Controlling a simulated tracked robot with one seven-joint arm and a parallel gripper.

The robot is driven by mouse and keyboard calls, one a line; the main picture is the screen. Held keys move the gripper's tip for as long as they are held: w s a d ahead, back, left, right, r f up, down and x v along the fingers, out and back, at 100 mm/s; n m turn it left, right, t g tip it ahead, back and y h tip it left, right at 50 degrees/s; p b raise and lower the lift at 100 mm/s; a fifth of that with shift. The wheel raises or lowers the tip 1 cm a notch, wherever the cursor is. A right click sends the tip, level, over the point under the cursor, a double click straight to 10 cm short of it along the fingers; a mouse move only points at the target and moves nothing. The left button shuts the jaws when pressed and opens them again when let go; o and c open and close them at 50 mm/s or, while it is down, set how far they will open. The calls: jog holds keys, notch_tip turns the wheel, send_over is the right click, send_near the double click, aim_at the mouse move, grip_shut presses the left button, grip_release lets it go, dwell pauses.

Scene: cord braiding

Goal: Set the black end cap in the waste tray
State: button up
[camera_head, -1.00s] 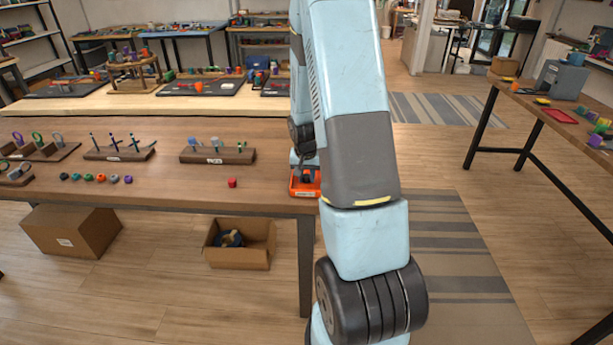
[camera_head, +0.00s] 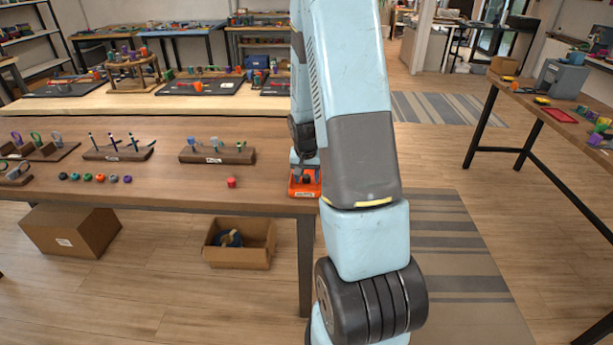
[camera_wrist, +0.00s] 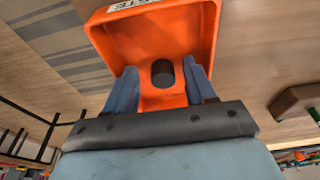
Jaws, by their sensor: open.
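The black end cap (camera_wrist: 162,72) lies on the floor of the orange waste tray (camera_wrist: 100,38) in the wrist view. My gripper (camera_wrist: 160,80) is open, with one blue-grey finger on each side of the cap. A gap shows between each finger and the cap. In the head view the waste tray (camera_head: 305,192) stands at the right end of the brown table.
Several coloured caps (camera_head: 100,178) sit in a row on the table (camera_head: 180,195), with a red piece (camera_head: 232,183) left of the tray. A wooden peg block (camera_head: 217,157) stands behind it. An open cardboard box (camera_head: 238,256) is on the floor below.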

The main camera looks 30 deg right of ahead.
jog(key=s+a+r+n+t, duration=0.1)
jog(key=s+a+r, duration=0.3)
jog(key=r, duration=0.5)
jog(key=s+a+r+n, duration=0.1)
jog(key=s+a+r, duration=0.25)
jog(key=r, duration=0.55)
jog(key=s+a+r+n+t, duration=0.1)
jog(key=s+a+r, duration=0.25)
jog(key=r, duration=0.55)
jog(key=s+a+r+n, duration=0.2)
jog(key=s+a+r, duration=0.1)
jog(key=s, duration=0.4)
jog(key=s+a+r+n+t+y, duration=0.1)
jog(key=s+a+r, duration=0.2)
jog(key=s, duration=0.3)
jog(key=shift+s+a+r+n+y, duration=0.3)
jog(key=shift+s+a+n, duration=0.1)
jog(key=shift+a, duration=0.2)
